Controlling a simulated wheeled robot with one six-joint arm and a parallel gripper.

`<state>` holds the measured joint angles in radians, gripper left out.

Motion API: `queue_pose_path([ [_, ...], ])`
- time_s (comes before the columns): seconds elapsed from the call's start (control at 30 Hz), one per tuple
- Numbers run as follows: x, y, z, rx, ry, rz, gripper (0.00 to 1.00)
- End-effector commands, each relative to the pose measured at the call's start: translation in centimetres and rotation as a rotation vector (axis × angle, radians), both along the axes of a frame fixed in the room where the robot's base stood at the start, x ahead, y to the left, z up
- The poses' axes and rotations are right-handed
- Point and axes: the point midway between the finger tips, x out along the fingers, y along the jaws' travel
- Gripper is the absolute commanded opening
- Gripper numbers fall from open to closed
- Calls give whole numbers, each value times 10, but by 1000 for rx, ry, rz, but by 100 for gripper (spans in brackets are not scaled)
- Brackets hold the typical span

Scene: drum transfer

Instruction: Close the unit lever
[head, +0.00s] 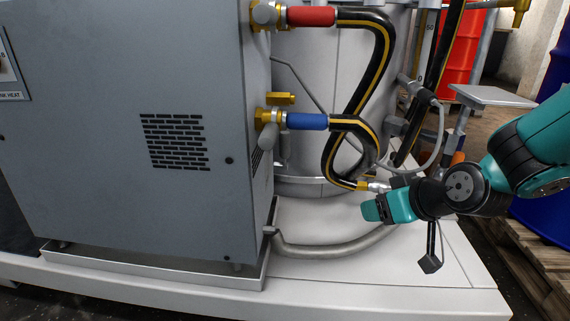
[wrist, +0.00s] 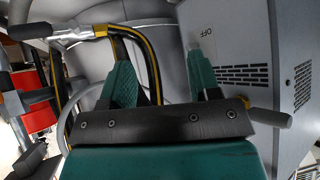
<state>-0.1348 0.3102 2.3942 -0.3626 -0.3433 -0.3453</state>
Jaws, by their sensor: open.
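A grey rounded bar with a brass-coloured end (wrist: 268,117) shows beside the unit in the wrist view, partly hidden by my gripper. An "OFF" label is on the unit's panel there. My gripper (head: 378,208) is low, right of the unit and apart from the brass handle. Its teal fingers (wrist: 165,80) are spread, with nothing visible held between them.
Black-and-yellow hoses (head: 382,50) hang between the unit and my arm, close above the gripper. A grey pipe (head: 330,250) runs low over the white platform (head: 400,285). A pale drum stands behind. Red and blue drums are at the right.

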Motion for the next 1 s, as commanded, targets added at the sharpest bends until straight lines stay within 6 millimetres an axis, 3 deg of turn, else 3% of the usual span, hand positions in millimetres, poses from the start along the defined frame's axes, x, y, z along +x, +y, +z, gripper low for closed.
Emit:
queue_pose_path([
  [0.1,31,51,5,110,-218,79,57],
  [0.2,49,82,16,198,-392,89,57],
  [0.3,61,100,24,260,-524,61,57],
  [0.67,84,119,36,311,-651,1,57],
  [1.0,141,155,31,313,-654,2,57],
])
